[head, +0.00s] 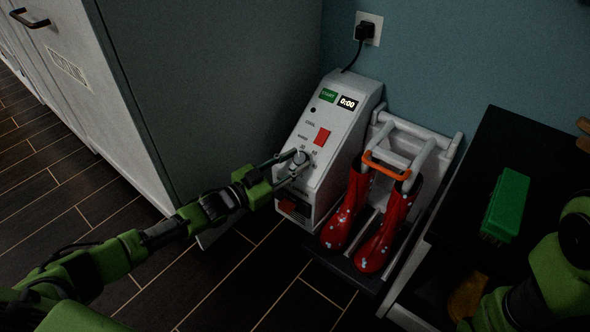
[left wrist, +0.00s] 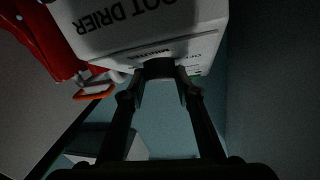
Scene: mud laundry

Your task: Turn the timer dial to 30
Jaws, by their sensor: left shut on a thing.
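The boot drier (head: 343,110) is a white unit with a sloped front panel against the wall. Its display (head: 348,103) reads 0:00. A green START button (head: 328,95) and a red switch (head: 322,136) are on the panel. The timer dial (head: 301,157) is low on the panel, below small printed numbers. My left gripper (head: 296,162) reaches it from the left and is shut on it. In the left wrist view the fingertips (left wrist: 160,70) close around a dark part below upside-down BOOT DRIER lettering. The dial's pointer is hidden. My right gripper is not visible, only its arm.
Red boots (head: 381,232) stand on the drier's rack beside an orange bar (head: 386,165). A grey cabinet (head: 215,80) rises close on the left. A black-topped bench (head: 515,145) with a green brush (head: 507,205) is on the right. The floor in front is clear.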

